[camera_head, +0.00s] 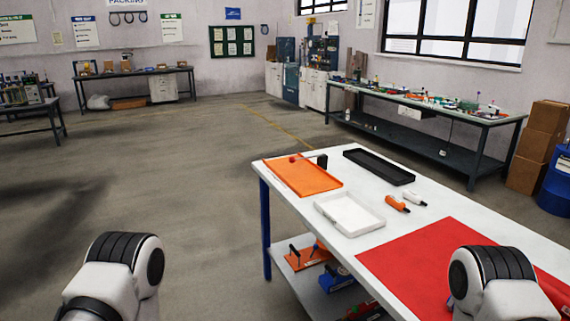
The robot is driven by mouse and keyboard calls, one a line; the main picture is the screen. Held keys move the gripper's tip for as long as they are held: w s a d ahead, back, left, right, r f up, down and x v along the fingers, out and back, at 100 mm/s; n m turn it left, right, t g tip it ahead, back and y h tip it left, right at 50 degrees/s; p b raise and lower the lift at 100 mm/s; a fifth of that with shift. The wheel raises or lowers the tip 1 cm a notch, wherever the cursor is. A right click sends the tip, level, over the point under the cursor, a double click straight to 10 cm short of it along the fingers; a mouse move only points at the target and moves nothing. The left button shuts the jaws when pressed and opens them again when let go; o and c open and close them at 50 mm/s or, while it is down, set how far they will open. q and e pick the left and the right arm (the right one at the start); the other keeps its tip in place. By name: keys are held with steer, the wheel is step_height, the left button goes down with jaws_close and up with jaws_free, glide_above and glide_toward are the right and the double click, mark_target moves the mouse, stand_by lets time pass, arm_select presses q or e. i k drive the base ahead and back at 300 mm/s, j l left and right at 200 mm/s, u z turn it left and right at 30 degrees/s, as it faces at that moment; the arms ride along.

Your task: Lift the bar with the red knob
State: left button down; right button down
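A thin bar (308,157) with a small red knob (292,159) at its left end lies over the orange tray (312,181). A dark block (321,161) is at the bar's right end. The bar is small in this view, and I cannot tell exactly how it rests. The orange tray sits at the far left corner of the white table. Only my two arm links show at the bottom left and bottom right. My grippers and their fingertips are not in view, and both visible arm links are far from the bar.
The white table (329,219) also holds a white tray (350,212), a black tray (378,166), an orange bottle (397,204), a white bottle (414,199) and a red mat (425,262). A lower shelf carries several tools. The floor (190,180) left of the table is clear.

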mark_target(292, 159)
steer(key=i+j+z, duration=0.1)
steer(key=z, duration=0.55)
steer(key=i+j+z, duration=0.1)
steer(key=z, duration=0.25)
steer(key=i+j+z, duration=0.3)
steer(key=j, duration=0.65)
steer(key=j+z, duration=0.25)
steer(key=j, duration=0.75)
steer(key=i+j+z, duration=0.1)
steer(key=j+z, duration=0.2)
steer(key=j, duration=0.75)
